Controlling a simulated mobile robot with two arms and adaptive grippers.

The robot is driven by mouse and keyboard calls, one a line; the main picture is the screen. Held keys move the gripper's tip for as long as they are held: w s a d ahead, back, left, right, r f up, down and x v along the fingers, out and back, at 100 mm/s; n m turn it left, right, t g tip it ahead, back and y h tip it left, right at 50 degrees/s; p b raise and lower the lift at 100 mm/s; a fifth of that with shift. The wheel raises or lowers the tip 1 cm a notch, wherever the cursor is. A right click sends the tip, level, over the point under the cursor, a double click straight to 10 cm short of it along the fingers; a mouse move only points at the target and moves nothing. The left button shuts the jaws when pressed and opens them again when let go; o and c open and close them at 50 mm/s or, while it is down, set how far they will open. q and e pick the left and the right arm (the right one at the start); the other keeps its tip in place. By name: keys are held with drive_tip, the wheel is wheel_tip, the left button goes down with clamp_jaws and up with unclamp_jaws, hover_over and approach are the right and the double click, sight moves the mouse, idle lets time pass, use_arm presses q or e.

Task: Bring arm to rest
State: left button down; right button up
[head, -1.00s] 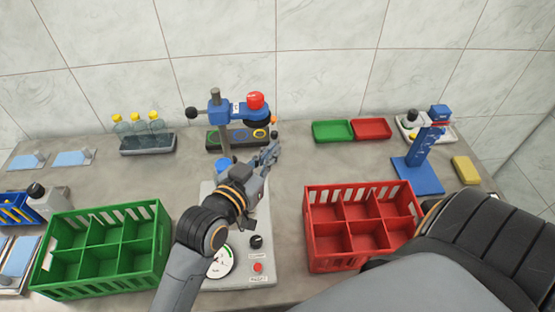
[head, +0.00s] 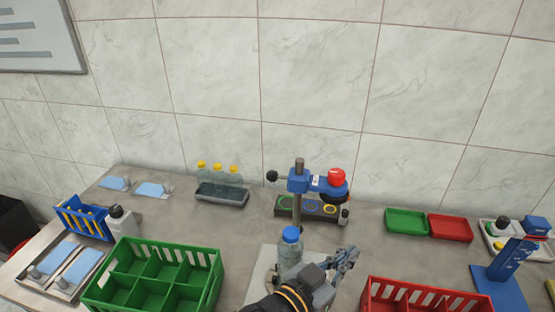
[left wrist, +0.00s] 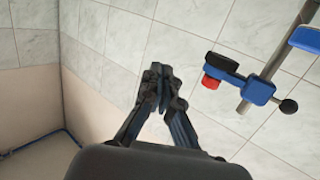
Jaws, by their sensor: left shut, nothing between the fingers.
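My left gripper (head: 347,262) is in the lower middle of the head view, to the right of a clear bottle with a blue cap (head: 291,236). Its fingers are closed with nothing between them. The left wrist view shows the same closed fingers (left wrist: 158,78) against the tiled wall. The bottle stands upright on a light grey base (head: 258,277), its lower part hidden by my wrist. My right gripper is in neither view.
A blue press head with a red knob (head: 337,178) stands behind the bottle. A green crate (head: 122,296) is at left and a red crate (head: 420,294) at right. Small green (head: 406,221) and red trays (head: 450,226) and a blue stand (head: 502,288) are farther right.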

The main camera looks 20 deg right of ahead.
use_arm(q)
drive_tip(key=w+a+f+n+y, duration=0.1)
drive_tip(key=a+f+n+y, duration=0.25)
drive_tip(key=a+f, duration=0.5)
drive_tip(key=w+a+f+n+y, duration=0.1)
drive_tip(key=a+f+n+y, duration=0.3)
drive_tip(key=a, duration=0.8)
drive_tip(key=s+a+f+n+g+y, duration=0.1)
drive_tip(key=s+a+f+y, duration=0.2)
drive_tip(key=a, duration=0.5)
drive_tip(key=s+a+f+n+g+y, duration=0.1)
drive_tip(key=s+a+f+y, duration=0.1)
drive_tip(key=s+a+f, duration=0.35)
drive_tip(key=s+a+f+n+g+y, duration=0.2)
drive_tip(key=s+a, duration=0.3)
drive_tip(key=a, duration=0.6)
wheel_tip(320, 180, down, 25)
drive_tip(key=b, duration=0.1)
drive_tip(key=s+a+f+g, duration=0.2)
drive_tip(key=s+f, duration=1.5)
drive_tip(key=s, duration=0.1)
drive_tip(key=shift+a+f+m+b, duration=0.2)
drive_tip(key=shift+f+m+b, duration=0.2)
drive_tip(key=shift+m+b, duration=0.05)
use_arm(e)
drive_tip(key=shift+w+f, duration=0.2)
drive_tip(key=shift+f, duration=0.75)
